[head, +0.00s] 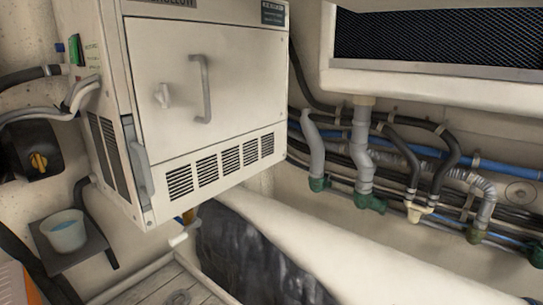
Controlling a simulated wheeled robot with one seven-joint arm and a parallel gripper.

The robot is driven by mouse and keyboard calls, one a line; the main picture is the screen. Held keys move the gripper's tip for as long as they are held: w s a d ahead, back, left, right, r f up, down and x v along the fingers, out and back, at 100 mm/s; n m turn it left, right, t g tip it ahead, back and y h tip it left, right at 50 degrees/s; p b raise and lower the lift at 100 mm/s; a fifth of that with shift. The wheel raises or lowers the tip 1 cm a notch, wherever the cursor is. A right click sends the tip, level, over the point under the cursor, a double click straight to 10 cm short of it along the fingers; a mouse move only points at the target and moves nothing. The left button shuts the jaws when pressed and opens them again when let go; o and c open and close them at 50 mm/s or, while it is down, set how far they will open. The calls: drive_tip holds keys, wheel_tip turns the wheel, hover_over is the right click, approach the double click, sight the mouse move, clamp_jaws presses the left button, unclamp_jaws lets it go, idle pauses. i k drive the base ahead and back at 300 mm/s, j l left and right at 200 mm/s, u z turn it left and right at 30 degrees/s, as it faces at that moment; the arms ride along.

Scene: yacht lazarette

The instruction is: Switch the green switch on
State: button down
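A small green switch (76,50) sits high on the narrow left side face of a white cabinet (130,200), near its front corner. I see it at a steep angle, and I cannot tell whether it is on or off. A small blue part (60,47) sticks out just left of it. My gripper is not in view.
The cabinet front has a door with a grey handle (204,90). Grey hoses (40,113) run to the cabinet's left side, below the switch. Pipes and cables line the right wall.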

sight(73, 48)
drive_tip(key=k+j, duration=0.1)
drive_tip(key=j, duration=0.2)
drive_tip(key=k+j+u, duration=0.1)
drive_tip(key=j, duration=0.2)
drive_tip(key=k+j, duration=0.15)
drive_tip(key=j, duration=0.2)
drive_tip(key=k+j+u, duration=0.15)
drive_tip(key=j, duration=0.15)
